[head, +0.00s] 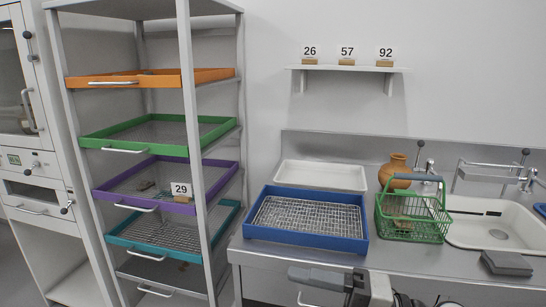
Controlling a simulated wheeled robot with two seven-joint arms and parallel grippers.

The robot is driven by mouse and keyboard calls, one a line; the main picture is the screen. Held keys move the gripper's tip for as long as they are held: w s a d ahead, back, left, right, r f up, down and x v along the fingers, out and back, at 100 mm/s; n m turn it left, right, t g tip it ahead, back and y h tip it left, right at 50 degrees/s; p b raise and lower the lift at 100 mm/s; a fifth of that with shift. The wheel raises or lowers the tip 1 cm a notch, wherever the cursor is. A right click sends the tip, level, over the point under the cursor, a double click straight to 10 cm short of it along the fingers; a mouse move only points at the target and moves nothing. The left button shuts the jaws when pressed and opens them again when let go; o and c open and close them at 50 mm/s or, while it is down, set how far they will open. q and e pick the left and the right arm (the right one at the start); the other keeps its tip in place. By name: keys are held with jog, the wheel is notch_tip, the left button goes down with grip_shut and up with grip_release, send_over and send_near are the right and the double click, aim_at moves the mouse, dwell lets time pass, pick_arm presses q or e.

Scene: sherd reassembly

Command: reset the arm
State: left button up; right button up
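Part of one of my arms (372,289) shows at the bottom edge, in front of the counter. It seems to be my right arm, coming in from the lower right. A grey block-shaped end (320,278) points left from it. Its fingertips cannot be made out, so I cannot tell whether the gripper is open or shut. Nothing is visibly held there. My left gripper is not in view.
The steel counter (262,256) holds a blue tray (308,240), a white tray (320,176), a green basket (412,228), a clay jar (394,170) and a sink (475,232). A rack with coloured trays (155,80) stands left. A wall shelf (347,69) carries numbered blocks.

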jog(key=w+d+f+m+t+h, duration=0.1)
jog(key=d+f+m+t+h, duration=0.5)
jog(key=m, duration=0.5)
jog(key=d+f+m+t+h, duration=0.15)
jog(key=m+t+h, duration=0.25)
jog(key=m+t, duration=0.55)
jog(key=s+d+f+m+g+h, duration=0.1)
jog(key=s+f+m+g, duration=0.3)
jog(key=f, duration=0.4)
jog(key=s+d+f+m+g+h+p, duration=0.1)
jog(key=s+f+m+g+h, duration=0.2)
jog(key=s+f+m+g, duration=0.2)
notch_tip(320, 180, down, 3)
jog(key=shift+s+f+m+h, duration=0.1)
jog(key=shift+s+m+h, duration=0.4)
jog(key=shift+s, duration=0.3)
